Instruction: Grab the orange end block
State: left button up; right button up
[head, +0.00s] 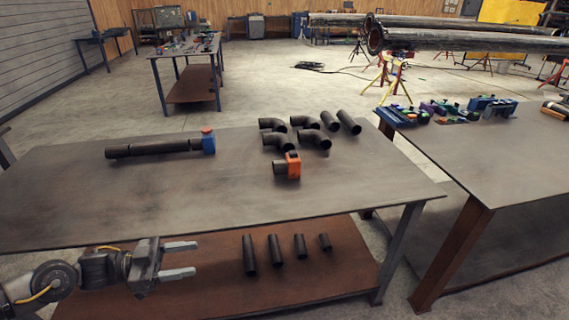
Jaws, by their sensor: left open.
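The orange end block (293,164) sits on the near metal table (380,197), right of the table's middle. A short dark pipe piece (280,169) shows at its left side. My left gripper (182,259) is at the lower left, in front of the table's near edge and lower in the picture than the block. Its two fingers point right, apart, with nothing between them. My right gripper does not show.
Several dark elbows and pipes (273,124) lie just behind the orange block. A long dark pipe (150,148) with a blue block (208,142) lies to the left. Several short pipes (249,255) lie on the lower shelf (340,267). The front tabletop is clear.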

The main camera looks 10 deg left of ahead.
aim_at(290, 166)
jog(key=z, duration=0.05)
jog(key=i, duration=1.45)
